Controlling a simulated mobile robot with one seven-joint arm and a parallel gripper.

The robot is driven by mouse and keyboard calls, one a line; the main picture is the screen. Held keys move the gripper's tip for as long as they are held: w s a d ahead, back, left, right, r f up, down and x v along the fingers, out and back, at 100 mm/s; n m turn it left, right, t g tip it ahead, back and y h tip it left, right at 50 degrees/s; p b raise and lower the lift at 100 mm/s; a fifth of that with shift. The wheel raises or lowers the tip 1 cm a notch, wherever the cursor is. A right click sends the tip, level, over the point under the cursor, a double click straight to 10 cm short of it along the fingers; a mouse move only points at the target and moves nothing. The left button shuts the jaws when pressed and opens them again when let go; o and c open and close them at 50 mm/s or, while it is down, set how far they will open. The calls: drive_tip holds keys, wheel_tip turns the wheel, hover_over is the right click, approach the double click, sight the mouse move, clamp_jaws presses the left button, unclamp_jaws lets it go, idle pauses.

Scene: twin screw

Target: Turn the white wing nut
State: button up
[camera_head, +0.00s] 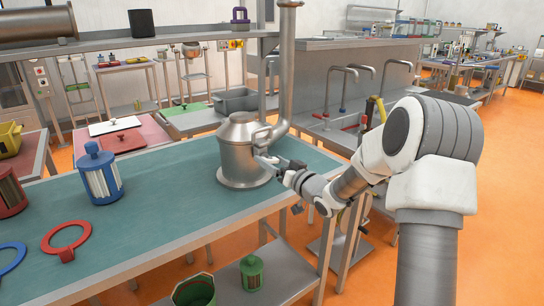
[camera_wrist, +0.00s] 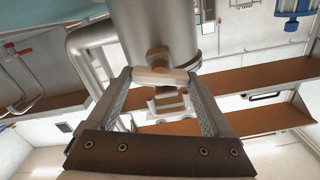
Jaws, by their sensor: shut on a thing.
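The white wing nut (camera_wrist: 160,77) shows in the wrist view as a pale bar across a brown threaded stud (camera_wrist: 158,58) on the side of a grey metal vessel (camera_wrist: 160,25). My gripper (camera_wrist: 158,80) has one finger at each end of the nut and is shut on it. In the head view the vessel (camera_head: 240,155) stands upright on a teal-topped bench, and my gripper (camera_head: 268,161) reaches its right side.
The teal bench (camera_head: 165,225) also bears a blue caged canister (camera_head: 100,175), a red ring (camera_head: 67,240) and a blue ring (camera_head: 10,257) at left. A vertical metal pipe (camera_head: 287,70) joins the vessel's right side close to my gripper. The bench middle is clear.

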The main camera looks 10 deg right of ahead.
drive_tip(key=m+p, duration=0.4)
drive_tip(key=m, duration=0.2)
drive_tip(key=shift+d+r+m+p, duration=0.1)
drive_tip(key=shift+d+m+p, duration=0.05)
drive_tip(key=shift+m+p, duration=0.2)
drive_tip(key=m+p, duration=0.4)
drive_tip(key=m, duration=0.4)
drive_tip(key=m+p, duration=0.1)
drive_tip(key=m, duration=0.2)
drive_tip(key=shift+f+m+p, duration=0.3)
drive_tip(key=shift+m+p, duration=0.05)
drive_tip(key=shift+p, duration=0.05)
drive_tip(key=m, duration=0.5)
drive_tip(key=shift+f+m, duration=0.1)
drive_tip(key=shift+m, duration=0.2)
drive_tip(key=o, duration=1.1)
drive_tip(key=shift+o, duration=0.2)
drive_tip(key=shift+s, duration=0.1)
drive_tip(key=v, duration=1.7)
